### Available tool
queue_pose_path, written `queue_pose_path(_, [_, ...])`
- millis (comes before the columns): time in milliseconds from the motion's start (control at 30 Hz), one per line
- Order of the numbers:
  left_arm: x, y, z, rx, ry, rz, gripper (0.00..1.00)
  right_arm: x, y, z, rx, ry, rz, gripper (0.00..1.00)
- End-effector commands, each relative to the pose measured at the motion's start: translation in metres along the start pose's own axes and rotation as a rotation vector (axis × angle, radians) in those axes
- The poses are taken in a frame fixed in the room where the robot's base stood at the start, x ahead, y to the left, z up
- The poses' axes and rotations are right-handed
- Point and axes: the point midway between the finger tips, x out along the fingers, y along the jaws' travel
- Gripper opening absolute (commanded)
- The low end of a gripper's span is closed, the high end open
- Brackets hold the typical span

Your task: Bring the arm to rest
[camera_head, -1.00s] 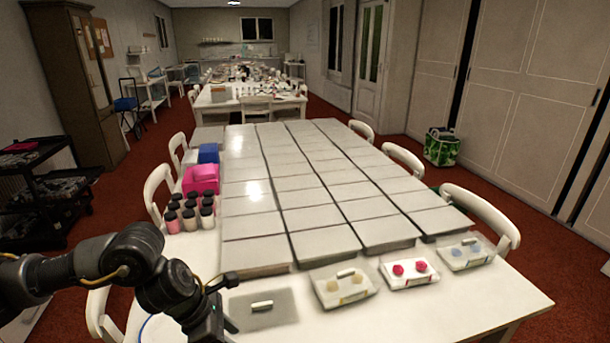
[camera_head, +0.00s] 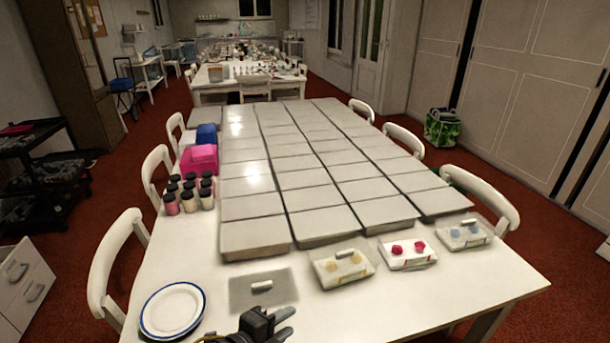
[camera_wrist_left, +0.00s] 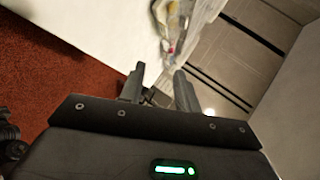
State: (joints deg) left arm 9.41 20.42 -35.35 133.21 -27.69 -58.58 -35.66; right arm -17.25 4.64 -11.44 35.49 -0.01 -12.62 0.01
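My left gripper (camera_head: 288,322) shows at the bottom edge of the head view, over the near side of the white table (camera_head: 400,308). Its two grey fingers point right. In the left wrist view its fingers (camera_wrist_left: 159,72) stand apart with nothing held between them. Most of the left arm is out of the head view. My right gripper is in neither view.
A blue-rimmed plate (camera_head: 172,309) lies left of the gripper, and a grey mat (camera_head: 245,297) with a small white piece lies behind it. Boxes with coloured pieces (camera_head: 407,254), jars (camera_head: 189,193) and rows of grey slabs (camera_head: 255,238) cover the table beyond.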

Motion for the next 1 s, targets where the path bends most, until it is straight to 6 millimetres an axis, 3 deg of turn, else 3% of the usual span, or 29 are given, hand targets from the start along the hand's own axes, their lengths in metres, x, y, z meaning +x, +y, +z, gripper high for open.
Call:
queue_pose_path(100, [-0.028,0.052,0.038,-0.500,-0.214,0.074,0.33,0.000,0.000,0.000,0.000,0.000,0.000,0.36])
queue_pose_path(200, [-0.059,0.101,0.065,-0.851,-0.399,0.127,0.33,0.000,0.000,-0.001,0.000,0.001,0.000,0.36])
queue_pose_path(300, [-0.090,0.144,0.079,-1.107,-0.556,0.166,0.33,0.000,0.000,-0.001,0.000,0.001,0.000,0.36])
queue_pose_path(500, [-0.145,0.207,0.087,-1.448,-0.804,0.212,0.33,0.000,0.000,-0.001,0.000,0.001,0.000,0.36])
queue_pose_path(667, [-0.188,0.246,0.084,-1.653,-0.983,0.235,0.33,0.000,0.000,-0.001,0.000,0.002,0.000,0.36])
queue_pose_path(867, [-0.148,0.293,0.102,-1.650,-0.997,0.260,0.33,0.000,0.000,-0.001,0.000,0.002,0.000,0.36])
queue_pose_path(1000, [-0.123,0.336,0.112,-1.647,-1.007,0.282,0.33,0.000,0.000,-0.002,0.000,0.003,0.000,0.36])
